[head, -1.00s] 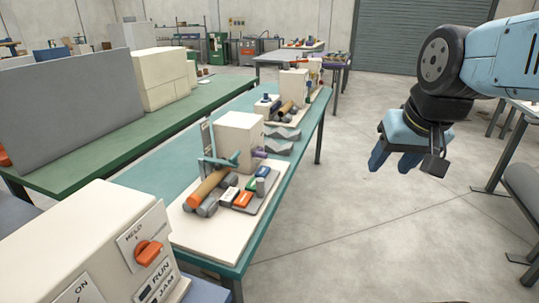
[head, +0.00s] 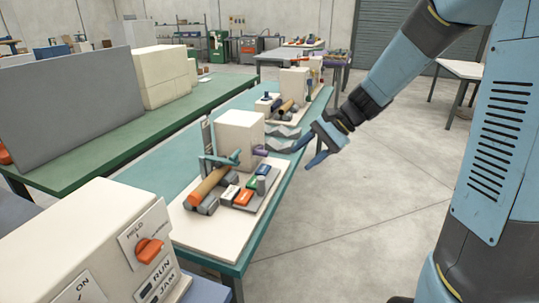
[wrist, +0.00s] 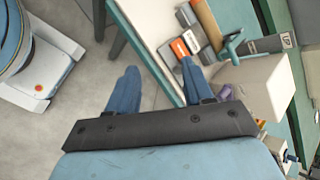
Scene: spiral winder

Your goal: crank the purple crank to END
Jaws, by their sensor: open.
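The purple crank (head: 260,152) is a small part on the right side of a cream box-shaped machine (head: 238,138) on the teal table. It also shows in the wrist view (wrist: 226,92), right of my right-hand finger and partly hidden. No END label can be read near the crank.
On the machine's white base (head: 225,235) are an orange roller (head: 208,187), a teal handle (head: 222,160) and several coloured blocks (head: 245,196). A cream control box (head: 85,240) stands front left. Floor right of the table is clear.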

